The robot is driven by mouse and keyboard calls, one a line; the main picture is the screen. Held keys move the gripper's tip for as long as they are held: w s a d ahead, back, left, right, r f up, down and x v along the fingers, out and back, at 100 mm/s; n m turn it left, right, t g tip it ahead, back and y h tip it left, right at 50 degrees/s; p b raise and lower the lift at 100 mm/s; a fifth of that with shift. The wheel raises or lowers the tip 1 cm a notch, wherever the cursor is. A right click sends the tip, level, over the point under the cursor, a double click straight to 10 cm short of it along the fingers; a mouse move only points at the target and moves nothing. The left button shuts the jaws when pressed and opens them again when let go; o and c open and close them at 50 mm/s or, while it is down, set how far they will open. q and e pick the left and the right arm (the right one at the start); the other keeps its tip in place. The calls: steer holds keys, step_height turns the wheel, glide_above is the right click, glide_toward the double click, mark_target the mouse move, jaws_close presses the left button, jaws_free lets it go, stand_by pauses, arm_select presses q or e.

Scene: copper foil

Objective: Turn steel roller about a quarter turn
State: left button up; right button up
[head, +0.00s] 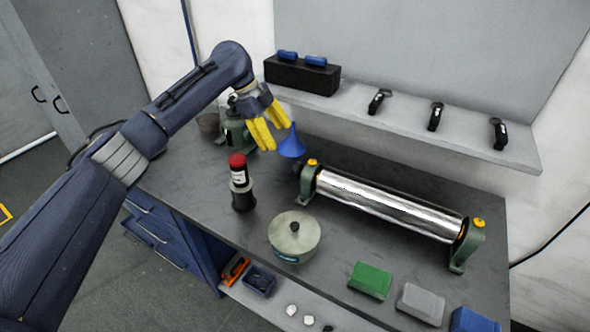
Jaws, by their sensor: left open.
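My left gripper (271,134), with yellow fingers, is open and empty. It hangs over the back left of the bench, left of the roller and apart from it, in front of a green device and near a blue funnel. My right gripper is not in view.
A red-capped bottle (239,172) in a dark holder and a lidded pot (294,238) stand left of the roller. A blue funnel (292,144) stands behind. Green (370,281), grey (421,304) and blue blocks lie in front. A shelf (400,118) overhangs the back.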

mark_target(294, 167)
arm_select(q)
steer(key=x, duration=1.4)
steer(key=shift+f, duration=0.3)
steer(key=c, duration=1.3)
